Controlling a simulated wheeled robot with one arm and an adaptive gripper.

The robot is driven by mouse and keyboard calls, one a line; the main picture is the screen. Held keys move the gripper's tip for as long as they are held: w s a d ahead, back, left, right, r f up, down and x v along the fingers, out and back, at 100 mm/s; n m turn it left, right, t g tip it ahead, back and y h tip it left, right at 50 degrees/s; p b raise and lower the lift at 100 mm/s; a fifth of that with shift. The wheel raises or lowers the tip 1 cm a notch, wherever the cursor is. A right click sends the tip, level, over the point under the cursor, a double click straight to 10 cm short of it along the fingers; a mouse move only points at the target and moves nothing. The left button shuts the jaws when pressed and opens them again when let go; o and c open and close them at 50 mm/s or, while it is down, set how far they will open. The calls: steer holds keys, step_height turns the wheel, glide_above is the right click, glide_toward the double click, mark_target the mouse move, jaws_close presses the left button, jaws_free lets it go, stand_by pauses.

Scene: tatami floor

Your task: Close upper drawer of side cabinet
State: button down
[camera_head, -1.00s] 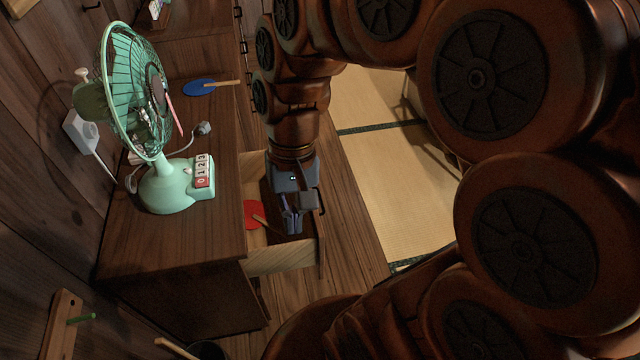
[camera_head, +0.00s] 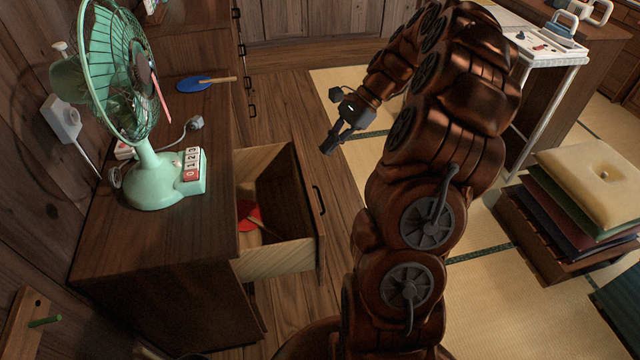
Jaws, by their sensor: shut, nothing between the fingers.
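The side cabinet (camera_head: 160,265) is dark wood and stands at the left against the wall. Its upper drawer (camera_head: 275,258) is pulled out to the right, with pale side walls and a dark front with a handle (camera_head: 320,199). A red paddle-like object (camera_head: 249,214) lies inside the drawer. My gripper (camera_head: 329,147) is shut and empty. It is in the air to the right of and beyond the drawer front, apart from it, pointing down and left.
A green fan (camera_head: 150,180) and a blue paddle (camera_head: 196,83) are on the cabinet top. Stacked cushions (camera_head: 590,175) and a white ironing table (camera_head: 545,50) stand at the right. Wooden floor (camera_head: 290,100) is clear beyond the drawer.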

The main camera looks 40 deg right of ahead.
steer(key=d+f+m+t+b, duration=0.2)
steer(key=d+f+m, duration=0.3)
steer(key=d, duration=0.4)
steer(key=a+x, duration=0.1)
steer(key=x, duration=1.2)
steer(key=shift+s+r+n, duration=0.2)
steer(key=shift+r+n, duration=0.1)
steer(key=shift+a, duration=0.1)
